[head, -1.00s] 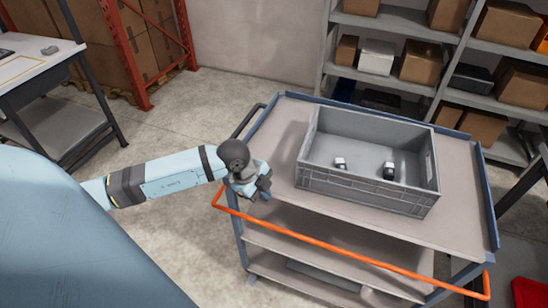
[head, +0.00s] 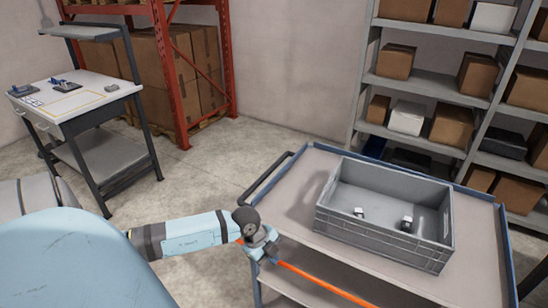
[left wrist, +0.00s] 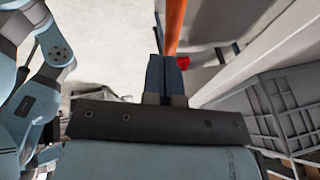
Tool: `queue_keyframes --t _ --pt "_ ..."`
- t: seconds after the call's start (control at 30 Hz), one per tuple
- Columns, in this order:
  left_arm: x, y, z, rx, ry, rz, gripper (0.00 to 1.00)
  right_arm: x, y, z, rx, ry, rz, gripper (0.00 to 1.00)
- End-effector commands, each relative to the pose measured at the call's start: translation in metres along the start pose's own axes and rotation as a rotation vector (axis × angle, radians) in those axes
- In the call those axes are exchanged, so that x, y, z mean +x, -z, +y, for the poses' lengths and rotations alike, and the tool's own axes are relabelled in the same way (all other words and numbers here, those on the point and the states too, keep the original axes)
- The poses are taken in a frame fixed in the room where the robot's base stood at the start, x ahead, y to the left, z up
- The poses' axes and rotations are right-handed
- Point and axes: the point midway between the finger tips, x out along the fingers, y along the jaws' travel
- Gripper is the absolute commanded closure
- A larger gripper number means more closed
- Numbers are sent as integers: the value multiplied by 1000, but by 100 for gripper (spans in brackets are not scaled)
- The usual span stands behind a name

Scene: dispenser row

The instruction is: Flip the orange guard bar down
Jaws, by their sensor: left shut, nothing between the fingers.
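The orange guard bar (head: 322,284) runs along the front side of the grey trolley (head: 490,240), just below its top shelf, and leaves the bottom of the head view. My left gripper (head: 266,254) is at the trolley's near left corner and covers part of the bar's left end. In the left wrist view its dark fingers (left wrist: 166,72) are together and empty. The orange bar (left wrist: 175,24) shows just beyond the fingertips there; whether they touch it I cannot tell. My right gripper is not in view.
A grey crate (head: 383,238) with two small items stands on the trolley top. A black handle (head: 265,180) sticks out at the trolley's left end. A workbench (head: 75,102) stands at the far left, and shelves with boxes stand behind. The floor between is clear.

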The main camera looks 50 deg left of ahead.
Motion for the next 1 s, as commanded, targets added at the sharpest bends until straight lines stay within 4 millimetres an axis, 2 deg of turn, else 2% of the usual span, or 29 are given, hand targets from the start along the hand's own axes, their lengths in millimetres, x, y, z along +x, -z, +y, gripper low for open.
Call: queue_keyframes --t 0.5,1.0 --pt "14 -3 10 -3 -7 1 100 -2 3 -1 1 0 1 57" --pt "14 -4 12 -5 -15 1 100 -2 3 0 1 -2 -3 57"
